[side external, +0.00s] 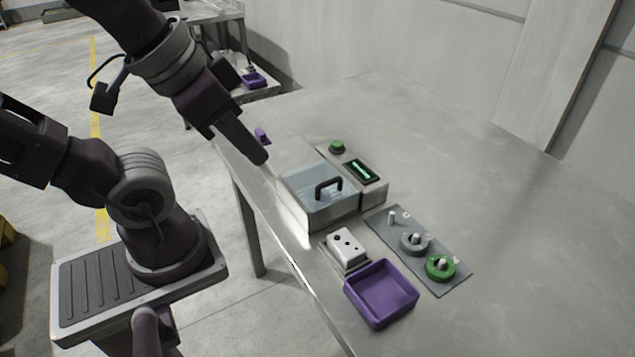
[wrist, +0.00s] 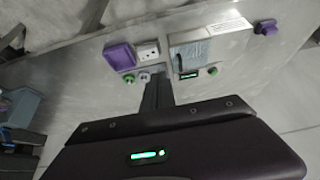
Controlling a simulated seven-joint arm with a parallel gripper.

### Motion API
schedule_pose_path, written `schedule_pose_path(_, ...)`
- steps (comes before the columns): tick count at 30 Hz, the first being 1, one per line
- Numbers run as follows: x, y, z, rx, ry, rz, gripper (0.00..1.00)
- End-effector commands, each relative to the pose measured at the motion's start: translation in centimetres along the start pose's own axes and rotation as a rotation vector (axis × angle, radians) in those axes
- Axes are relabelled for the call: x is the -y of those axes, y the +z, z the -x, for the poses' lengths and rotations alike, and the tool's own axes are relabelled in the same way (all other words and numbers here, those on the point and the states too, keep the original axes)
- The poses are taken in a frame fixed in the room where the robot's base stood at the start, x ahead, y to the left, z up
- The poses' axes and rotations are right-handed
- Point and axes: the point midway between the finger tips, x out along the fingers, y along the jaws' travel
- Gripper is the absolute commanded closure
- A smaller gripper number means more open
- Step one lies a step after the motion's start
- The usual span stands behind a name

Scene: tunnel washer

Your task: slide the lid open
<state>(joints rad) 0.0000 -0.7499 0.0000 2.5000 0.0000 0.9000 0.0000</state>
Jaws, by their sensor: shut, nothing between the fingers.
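The washer box (side external: 335,217) stands on the metal table, with a clear bluish lid (side external: 305,180) over its top. A black arched handle (side external: 328,186) stands on the lid. In the wrist view the lid (wrist: 194,52) shows right of centre, with its dark handle on its left side. My gripper (side external: 260,157) is shut and empty. It hangs in the air to the upper left of the box in the side view, apart from the handle. In the wrist view my gripper's fingers (wrist: 158,92) point toward the table.
A control panel with a green button (side external: 337,147) and lit display (side external: 361,170) adjoins the box. A white block with holes (side external: 346,248), a purple tray (side external: 381,292) and a grey plate with rings on pegs (side external: 460,284) stand nearby. A small purple object (side external: 262,136) sits near the table edge.

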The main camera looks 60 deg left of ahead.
Motion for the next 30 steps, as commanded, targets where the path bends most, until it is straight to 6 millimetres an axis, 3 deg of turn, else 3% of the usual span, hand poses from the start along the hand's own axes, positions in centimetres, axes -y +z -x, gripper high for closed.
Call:
schedule_pose_path(13,0.0,0.0,0.0,0.000,0.000,0.000,1.00)
schedule_pose_path(14,0.0,0.0,0.0,0.000,0.000,0.000,0.98)
schedule_pose_path(18,0.4,-1.4,-0.6,0.054,-0.016,-0.002,0.71)
schedule_pose_path(20,0.8,-3.2,-1.7,0.121,-0.037,-0.006,0.67)
schedule_pose_path(24,2.2,-7.6,-6.4,0.297,-0.104,-0.021,0.67)
schedule_pose_path(30,3.5,-10.3,-13.3,0.460,-0.176,-0.048,0.67)
